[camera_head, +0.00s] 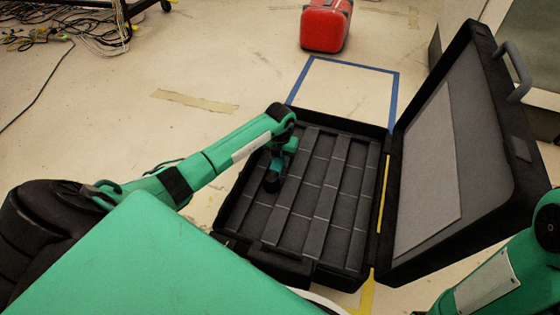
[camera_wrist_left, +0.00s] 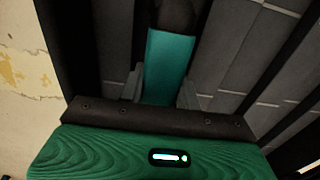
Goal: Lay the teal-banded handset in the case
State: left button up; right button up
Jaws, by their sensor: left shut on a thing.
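The teal-banded handset shows in the left wrist view as a teal band (camera_wrist_left: 168,62) with a dark rounded end at the top edge. My left gripper (camera_wrist_left: 160,92) is shut on it, with a grey finger at each side of the band. In the head view my left gripper (camera_head: 277,168) is over the left part of the open case (camera_head: 382,205), whose floor has rows of dark grey compartments. I cannot tell whether the handset touches the case floor. My right arm shows at the lower right, but its gripper is out of view.
The case lid (camera_head: 470,150) stands open on the right, with a grey handle. A blue-taped square (camera_head: 345,85) lies on the floor behind the case. A red case (camera_head: 325,25) stands beyond it. Cables (camera_head: 95,25) lie at the upper left. The compartments show no other handsets.

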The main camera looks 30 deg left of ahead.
pick_arm(q)
jog(key=o, duration=1.1)
jog(key=shift+f, duration=0.1)
